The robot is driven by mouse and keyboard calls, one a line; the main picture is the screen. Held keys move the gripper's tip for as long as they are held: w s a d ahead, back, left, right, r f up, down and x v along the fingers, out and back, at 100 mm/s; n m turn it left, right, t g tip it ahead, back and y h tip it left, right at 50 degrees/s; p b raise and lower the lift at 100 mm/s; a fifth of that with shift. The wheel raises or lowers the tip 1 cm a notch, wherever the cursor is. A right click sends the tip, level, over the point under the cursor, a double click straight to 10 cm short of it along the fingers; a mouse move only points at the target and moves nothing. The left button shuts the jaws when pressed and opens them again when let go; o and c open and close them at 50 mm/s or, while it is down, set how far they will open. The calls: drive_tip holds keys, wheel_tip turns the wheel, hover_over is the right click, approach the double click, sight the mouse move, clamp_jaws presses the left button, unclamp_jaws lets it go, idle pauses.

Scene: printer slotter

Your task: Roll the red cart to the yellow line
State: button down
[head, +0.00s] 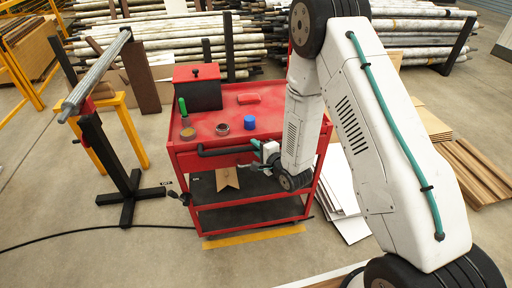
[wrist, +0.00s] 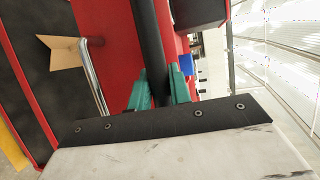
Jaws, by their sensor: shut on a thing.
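The red cart (head: 195,158) stands upright on the floor in the middle of the head view, with a red top and dark lower shelves. Its black handle (head: 222,151) runs along the near side. My gripper (head: 262,150) is shut on this handle, near its right end. In the wrist view the teal fingers (wrist: 158,92) close around the black handle bar (wrist: 148,35). The yellow line (head: 254,237) lies on the floor along the cart's near lower edge, with a narrow strip of floor seeming to show between. It also appears in the wrist view (wrist: 12,148).
On the cart are a red-lidded box (head: 198,94), a green-handled tool (head: 184,112), a blue cylinder (head: 250,123) and a red item (head: 248,99). A black stand (head: 125,178) is at left, white panels (head: 341,195) at right. A cable (head: 90,231) crosses the floor; the near left floor is otherwise clear.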

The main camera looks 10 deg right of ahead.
drive_tip(key=shift+a+f, duration=0.1)
drive_tip(key=shift+a, duration=0.05)
drive_tip(key=c, duration=1.3)
unclamp_jaws()
drive_tip(key=v, duration=0.8)
drive_tip(key=shift+w, duration=0.1)
